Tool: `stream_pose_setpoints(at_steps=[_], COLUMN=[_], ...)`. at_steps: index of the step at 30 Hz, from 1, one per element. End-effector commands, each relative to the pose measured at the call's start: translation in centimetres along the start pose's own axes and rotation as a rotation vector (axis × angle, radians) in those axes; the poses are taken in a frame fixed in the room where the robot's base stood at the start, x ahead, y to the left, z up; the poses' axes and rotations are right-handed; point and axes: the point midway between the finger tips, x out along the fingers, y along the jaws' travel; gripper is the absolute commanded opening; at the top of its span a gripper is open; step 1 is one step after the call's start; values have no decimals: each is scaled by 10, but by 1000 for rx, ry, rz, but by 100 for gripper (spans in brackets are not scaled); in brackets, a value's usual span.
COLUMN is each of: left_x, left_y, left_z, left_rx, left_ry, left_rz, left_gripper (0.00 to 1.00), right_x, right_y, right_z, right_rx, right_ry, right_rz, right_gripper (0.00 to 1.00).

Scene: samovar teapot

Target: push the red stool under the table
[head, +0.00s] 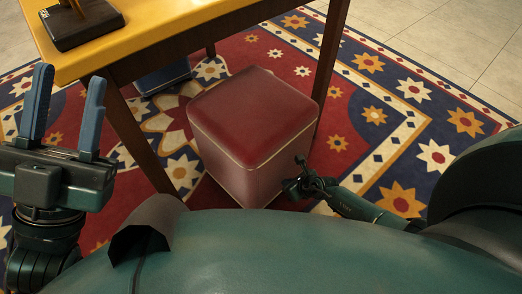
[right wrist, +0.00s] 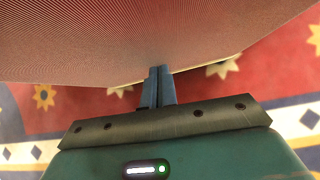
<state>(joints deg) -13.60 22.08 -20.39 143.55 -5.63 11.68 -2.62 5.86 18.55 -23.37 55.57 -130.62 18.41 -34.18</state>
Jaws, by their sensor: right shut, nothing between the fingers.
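The red stool (head: 252,118) is a cube with a red padded top and paler sides, upright on the rug. In the head view it stands between two legs of the yellow table (head: 160,38), with its near part out in front of the table's edge. My right gripper (right wrist: 158,72) is shut and empty, its fingertips at the lower edge of the stool's side (right wrist: 150,38); I cannot tell whether they touch. In the head view my right arm reaches the stool's near right side. My left gripper (head: 66,105) is open and empty, near the table's left corner.
A table leg (head: 331,65) rises right of the stool and another (head: 138,140) stands to its left. A blue object (head: 163,76) lies under the table. A dark base (head: 82,22) sits on the tabletop. The patterned rug (head: 405,115) is clear on the right.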

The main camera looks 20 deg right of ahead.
Motion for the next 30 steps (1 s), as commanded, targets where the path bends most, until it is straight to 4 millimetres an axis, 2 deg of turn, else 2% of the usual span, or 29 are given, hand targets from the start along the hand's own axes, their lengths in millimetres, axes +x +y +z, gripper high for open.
stream_pose_setpoints(at_steps=[1,4,17,30], left_x=[0,0,0,0], left_y=[0,0,0,0], left_z=[0,0,0,0], left_rx=[0,0,0,0], left_ry=[0,0,1,1], left_rz=[0,0,0,0], left_gripper=[36,36,36,36], right_x=[2,5,7,23], right_y=[0,0,0,0], right_z=[8,11,13,33], right_rx=[0,0,0,1], right_ry=[-10,-10,-10,-12], right_rz=[0,-1,-1,-1], right_gripper=[0,0,0,0])
